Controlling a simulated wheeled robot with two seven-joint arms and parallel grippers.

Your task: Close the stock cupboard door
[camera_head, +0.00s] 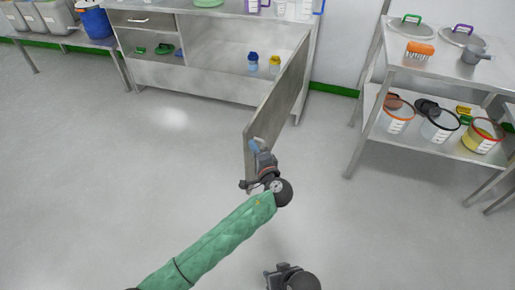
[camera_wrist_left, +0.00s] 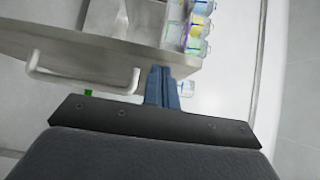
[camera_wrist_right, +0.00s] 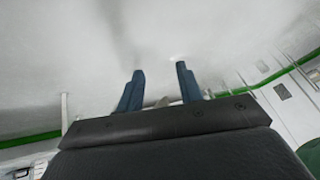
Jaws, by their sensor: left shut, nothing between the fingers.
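The stock cupboard (camera_head: 215,85) stands at the back, its right compartment open to view. Its grey door (camera_head: 280,95) is swung wide open and juts out toward me. My left gripper (camera_head: 256,147) is at the door's near free end, its blue fingers shut together and empty. In the left wrist view the closed fingers (camera_wrist_left: 162,72) overlap the edge of a grey panel (camera_wrist_left: 105,52), right of a pale bar handle (camera_wrist_left: 80,76); I cannot tell whether they touch it. My right gripper (camera_wrist_right: 158,82) is open and empty; its wrist shows low in the head view.
Blue-capped and yellow-capped bottles (camera_head: 252,62) stand inside the cupboard. A bench with bins (camera_head: 52,17) is at the far left. The floor (camera_head: 130,170) between is clear.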

